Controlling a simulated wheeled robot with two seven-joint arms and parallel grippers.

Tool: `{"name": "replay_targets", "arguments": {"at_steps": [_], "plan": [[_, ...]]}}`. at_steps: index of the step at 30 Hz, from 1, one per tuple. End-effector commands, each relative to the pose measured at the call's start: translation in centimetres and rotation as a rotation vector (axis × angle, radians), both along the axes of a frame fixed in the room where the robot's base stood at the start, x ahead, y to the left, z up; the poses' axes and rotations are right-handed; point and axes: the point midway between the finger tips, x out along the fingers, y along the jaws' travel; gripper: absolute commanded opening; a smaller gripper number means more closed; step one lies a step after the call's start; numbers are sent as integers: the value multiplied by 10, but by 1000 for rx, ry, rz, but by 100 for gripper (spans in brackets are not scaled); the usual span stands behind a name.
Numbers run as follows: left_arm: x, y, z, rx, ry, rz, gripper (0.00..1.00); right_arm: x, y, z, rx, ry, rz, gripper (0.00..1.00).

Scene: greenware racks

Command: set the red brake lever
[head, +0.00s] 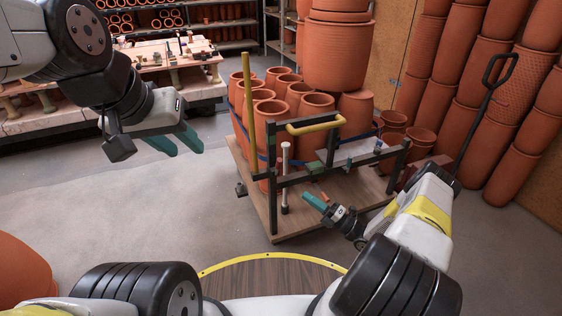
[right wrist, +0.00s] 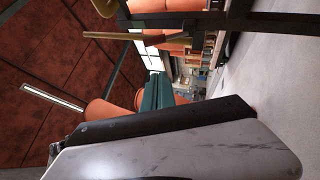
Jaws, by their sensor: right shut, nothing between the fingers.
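A wheeled cart with a wooden deck (head: 300,220) stands in the middle of the head view. A small red-orange piece (head: 324,197) shows right beside my right fingertips, low at the cart's near side; I cannot tell whether it is the brake lever or whether the fingers touch it. My right gripper (head: 312,201) is shut and empty, pointing left over the cart's near edge. Its teal fingers (right wrist: 157,92) also show in the right wrist view, where no red lever can be made out. My left gripper (head: 186,153) is open and empty, raised left of the cart.
The cart carries several terracotta pots (head: 268,115) and a dark frame with a yellow handle (head: 315,123). A white post (head: 285,165) stands near the frame. Stacked pots (head: 480,110) line the right wall. A workbench (head: 150,75) is at the back left. The floor left of the cart is clear.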

Motion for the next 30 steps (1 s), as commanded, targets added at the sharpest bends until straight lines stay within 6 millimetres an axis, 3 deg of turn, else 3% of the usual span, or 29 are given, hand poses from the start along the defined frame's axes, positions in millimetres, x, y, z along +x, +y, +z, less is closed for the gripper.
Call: {"name": "replay_targets", "arguments": {"at_steps": [7,18,24,30], "plan": [[0,0,0,0,0,0,36,7,17,7,0,-30,2,0],[0,0,0,0,0,0,36,50,77,34,0,-28,4,0],[0,0,0,0,0,0,36,76,79,45,-1,-26,1,0],[0,0,0,0,0,0,36,86,80,50,-1,-25,1,0]]}}
